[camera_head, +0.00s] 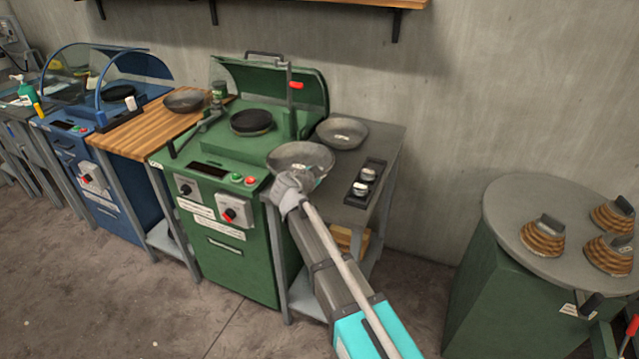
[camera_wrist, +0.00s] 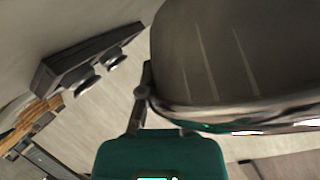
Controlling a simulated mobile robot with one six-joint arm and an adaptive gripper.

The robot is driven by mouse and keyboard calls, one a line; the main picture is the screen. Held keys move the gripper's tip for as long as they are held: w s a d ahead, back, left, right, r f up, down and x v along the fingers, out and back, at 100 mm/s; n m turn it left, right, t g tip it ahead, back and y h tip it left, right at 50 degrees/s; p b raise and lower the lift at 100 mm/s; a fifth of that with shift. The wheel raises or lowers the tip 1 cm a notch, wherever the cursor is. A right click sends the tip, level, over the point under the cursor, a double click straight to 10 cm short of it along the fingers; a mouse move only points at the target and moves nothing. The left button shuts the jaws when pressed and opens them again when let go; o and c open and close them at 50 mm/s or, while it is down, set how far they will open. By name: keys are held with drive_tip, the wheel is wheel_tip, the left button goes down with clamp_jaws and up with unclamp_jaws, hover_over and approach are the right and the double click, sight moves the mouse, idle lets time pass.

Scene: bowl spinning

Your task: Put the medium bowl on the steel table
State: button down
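A grey metal bowl (camera_head: 300,157) is at the end of my arm, over the front left part of the steel table (camera_head: 386,136). My gripper (camera_head: 291,187) is at the bowl's near rim and looks shut on it. In the wrist view the bowl (camera_wrist: 230,50) fills the upper right, with a dark finger (camera_wrist: 142,98) at its rim. The other finger is hidden. Whether the bowl touches the table is hard to tell. A second grey bowl (camera_head: 342,132) sits on the table's back part. Which bowl is the medium one is not certain.
A dark tray with small round metal pieces (camera_head: 365,183) lies on the table's right side. A green machine (camera_head: 230,210) stands directly left. A third bowl (camera_head: 184,101) sits on a wooden-topped table (camera_head: 150,133). A round grey-topped green stand (camera_head: 510,205) is at right.

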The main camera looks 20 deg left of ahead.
drive_tip(key=shift+w+d+f+b, duration=0.1)
drive_tip(key=shift+w+f+b, duration=0.1)
drive_tip(key=shift+f+b, duration=0.35)
drive_tip(key=shift+w+d+f+b, duration=0.1)
drive_tip(key=shift+w+f+b, duration=0.05)
drive_tip(key=shift+f+b, duration=1.15)
drive_tip(key=shift+f, duration=0.15)
drive_tip(key=c, duration=0.8)
unclamp_jaws()
drive_tip(key=shift+s+r, duration=0.1)
drive_tip(key=p+v, duration=0.4)
drive_tip(key=v, duration=0.8)
